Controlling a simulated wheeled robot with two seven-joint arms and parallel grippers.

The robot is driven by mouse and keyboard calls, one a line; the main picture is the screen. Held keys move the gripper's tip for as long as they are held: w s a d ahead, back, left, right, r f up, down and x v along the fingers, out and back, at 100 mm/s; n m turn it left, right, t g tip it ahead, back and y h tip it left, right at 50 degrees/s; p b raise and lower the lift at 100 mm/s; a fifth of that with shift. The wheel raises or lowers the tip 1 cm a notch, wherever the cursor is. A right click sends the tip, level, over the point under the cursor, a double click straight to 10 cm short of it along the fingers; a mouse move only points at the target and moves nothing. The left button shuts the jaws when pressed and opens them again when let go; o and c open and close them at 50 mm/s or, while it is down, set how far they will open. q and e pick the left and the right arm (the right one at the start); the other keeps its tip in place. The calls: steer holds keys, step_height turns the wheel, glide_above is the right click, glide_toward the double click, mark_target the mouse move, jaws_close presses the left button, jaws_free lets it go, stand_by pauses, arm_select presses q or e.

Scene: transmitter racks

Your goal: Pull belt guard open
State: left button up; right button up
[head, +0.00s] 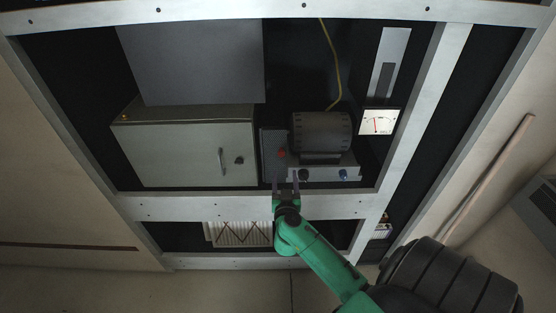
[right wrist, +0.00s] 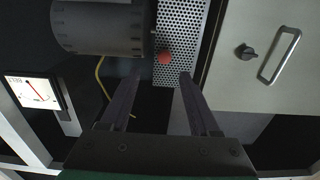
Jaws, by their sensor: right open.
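The belt guard (head: 269,142) is a grey perforated panel between the cabinet and the motor, with a red knob (head: 281,153) on its face. In the right wrist view the guard (right wrist: 180,20) stands upright in the picture, and its red knob (right wrist: 165,57) lies just beyond the fingertips, between their lines. My right gripper (head: 285,180) is open and empty, in front of the guard's lower part; it also shows in the right wrist view (right wrist: 161,76). I see no contact with the knob. My left gripper is not in view.
A motor (head: 320,132) sits right of the guard on a base with knobs. A grey cabinet (head: 190,148) with a handle (head: 222,161) stands at left. A meter (head: 379,122) is at right. The rack's pale crossbar (head: 170,207) runs behind my right arm.

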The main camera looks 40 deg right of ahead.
mark_target(281, 155)
steer(key=x, duration=0.5)
steer(key=b+x, duration=0.1)
steer(key=x, duration=0.2)
steer(key=shift+w+a+r, duration=0.2)
steer(key=shift+w+a, duration=0.05)
steer(key=shift+w, duration=0.25)
steer(key=shift+w+d, duration=0.15)
steer(key=shift+d, duration=0.1)
steer(key=c, duration=0.4)
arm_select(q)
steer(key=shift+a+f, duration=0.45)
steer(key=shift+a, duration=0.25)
arm_select(e)
jaws_close()
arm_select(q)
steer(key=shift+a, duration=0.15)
arm_select(e)
steer(key=shift+a, duration=0.1)
